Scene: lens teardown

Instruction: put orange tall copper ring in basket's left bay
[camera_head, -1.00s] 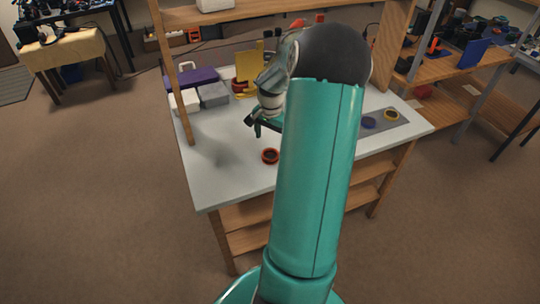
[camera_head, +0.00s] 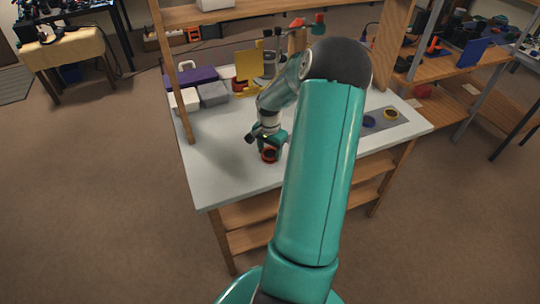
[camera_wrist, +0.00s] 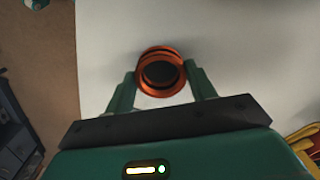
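The orange copper ring (camera_head: 269,156) stands on the white table near its front edge. In the wrist view the ring (camera_wrist: 160,72) shows its dark round opening and orange rim between my two green fingers. My gripper (camera_wrist: 161,76) is down at the ring, one finger on each side, with the tips close against it; I cannot tell whether they press on it. In the head view my gripper (camera_head: 266,140) partly covers the ring. A purple box shape (camera_head: 197,76) with a light handle (camera_head: 187,65) is at the table's back left; I cannot tell whether it is the basket.
A white box (camera_head: 184,100) and a grey box (camera_head: 213,93) stand at the left. A yellow upright piece (camera_head: 250,72) is behind. Wooden posts frame the table.

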